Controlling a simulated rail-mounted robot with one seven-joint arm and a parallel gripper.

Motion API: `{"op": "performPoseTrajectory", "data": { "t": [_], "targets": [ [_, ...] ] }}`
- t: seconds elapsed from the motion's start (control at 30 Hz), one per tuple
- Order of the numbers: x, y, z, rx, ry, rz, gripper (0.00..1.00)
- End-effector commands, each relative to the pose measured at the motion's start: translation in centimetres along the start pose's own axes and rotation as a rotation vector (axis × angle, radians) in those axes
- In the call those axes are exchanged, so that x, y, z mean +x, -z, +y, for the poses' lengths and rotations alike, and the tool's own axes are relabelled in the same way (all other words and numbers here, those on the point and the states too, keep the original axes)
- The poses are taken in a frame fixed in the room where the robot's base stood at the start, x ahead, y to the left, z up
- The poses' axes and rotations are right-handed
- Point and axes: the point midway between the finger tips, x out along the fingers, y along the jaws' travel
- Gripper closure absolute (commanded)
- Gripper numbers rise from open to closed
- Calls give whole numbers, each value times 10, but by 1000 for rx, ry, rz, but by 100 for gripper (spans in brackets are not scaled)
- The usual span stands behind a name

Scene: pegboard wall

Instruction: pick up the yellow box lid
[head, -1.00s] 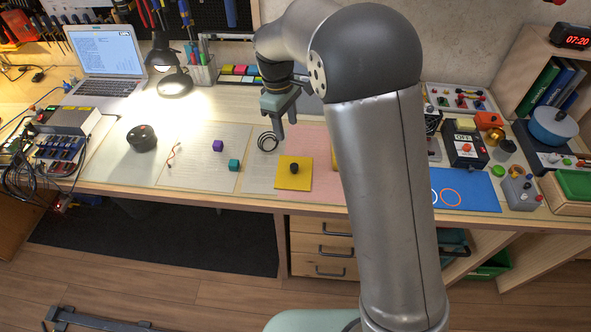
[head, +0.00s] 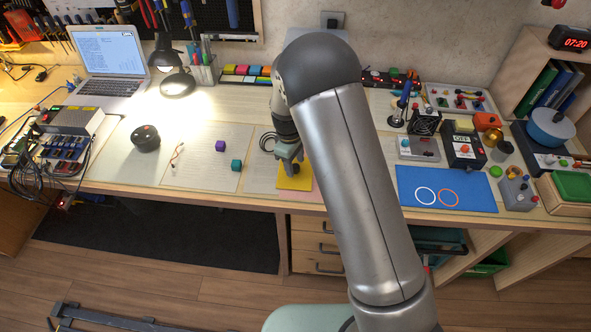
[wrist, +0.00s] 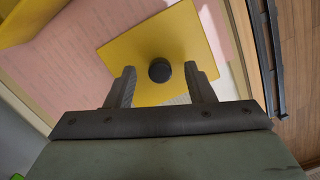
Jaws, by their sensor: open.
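The yellow box lid (head: 295,180) is a flat square lying on the pink mat at the front of the bench, partly hidden by my gripper in the head view. In the wrist view the yellow box lid (wrist: 150,45) shows with a round black knob (wrist: 159,70) at its middle. My gripper (head: 290,165) is over the lid. In the wrist view my gripper (wrist: 160,74) is open, with one finger on each side of the knob; I cannot tell how far above the lid the fingertips are. Another yellow surface (wrist: 30,20) shows at the upper left there.
A blue mat (head: 440,180) with two rings lies to the right. The bench's front edge is near the lid.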

Motion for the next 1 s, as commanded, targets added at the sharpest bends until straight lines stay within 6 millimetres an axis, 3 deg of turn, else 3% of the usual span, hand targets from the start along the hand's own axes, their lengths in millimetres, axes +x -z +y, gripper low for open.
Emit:
{"op": "performPoseTrajectory", "data": {
  "t": [0.3, 0.47, 0.5, 0.83, 1.0],
  "targets": [
    [7, 0, 0, 1, -1, 1, 51],
    [7, 0, 0, 1, -1, 1, 96],
    [7, 0, 0, 1, -1, 1, 100],
    [4, 0, 0, 1, -2, 2, 100],
    [-9, -1, 1, 1, -2, 3, 100]
  ]
}}
